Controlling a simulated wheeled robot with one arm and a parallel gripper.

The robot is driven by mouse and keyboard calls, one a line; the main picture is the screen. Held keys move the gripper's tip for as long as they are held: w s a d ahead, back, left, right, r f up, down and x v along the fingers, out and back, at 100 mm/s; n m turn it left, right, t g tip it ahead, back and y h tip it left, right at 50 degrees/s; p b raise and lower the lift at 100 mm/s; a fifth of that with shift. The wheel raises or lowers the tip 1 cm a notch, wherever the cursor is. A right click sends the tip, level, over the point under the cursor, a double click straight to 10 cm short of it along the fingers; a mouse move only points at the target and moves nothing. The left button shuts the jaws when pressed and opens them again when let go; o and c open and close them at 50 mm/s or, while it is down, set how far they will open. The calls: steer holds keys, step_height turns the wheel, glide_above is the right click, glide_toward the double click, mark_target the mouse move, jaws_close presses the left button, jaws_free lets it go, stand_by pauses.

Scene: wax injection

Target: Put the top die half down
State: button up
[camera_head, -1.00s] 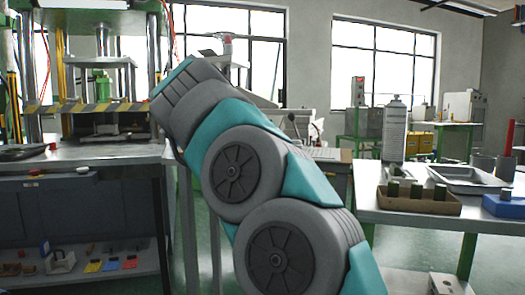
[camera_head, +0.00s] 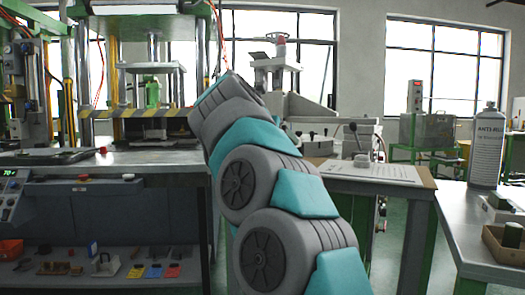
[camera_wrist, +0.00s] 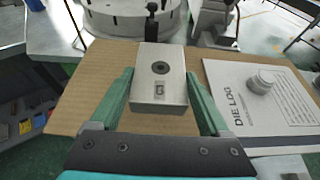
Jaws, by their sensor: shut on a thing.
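The top die half is a grey metal block (camera_wrist: 160,92) with a dark round hole and a small marked plate on its upper face. It sits between the two green fingers of my gripper (camera_wrist: 160,100) in the wrist view. My gripper is shut on it, one finger along each side. Brown board (camera_wrist: 75,105) shows beneath and around the block; I cannot tell whether the block touches it. In the head view my arm hides the gripper and the block.
A die log sheet (camera_wrist: 265,100) with a round metal piece (camera_wrist: 262,82) lies right of the block. A round machine base (camera_wrist: 125,15) stands just beyond. In the head view, a press bench (camera_head: 150,158) is left and a table with a spray can (camera_head: 488,148) is right.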

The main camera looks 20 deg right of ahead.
steer(key=w+p, duration=0.1)
steer(key=w, duration=0.1)
steer(key=w+a, duration=0.1)
steer(key=w, duration=0.2)
steer(key=w+a+p, duration=0.1)
steer(key=w, duration=0.2)
steer(key=shift+w+f+p, duration=0.2)
steer(key=shift+f+p, duration=0.05)
steer(key=shift+p, duration=0.1)
steer(key=shift+w+a+f, duration=0.1)
steer(key=shift+w+f, duration=0.1)
steer(key=shift+w, duration=0.4)
step_height(320, 180, down, 2)
steer(key=shift+s+f+b, duration=0.1)
steer(key=shift+b, duration=0.4)
steer(key=shift+f, duration=0.65)
steer(key=shift+f, duration=0.1)
steer(key=o, duration=1.6)
steer(key=shift+c, duration=0.2)
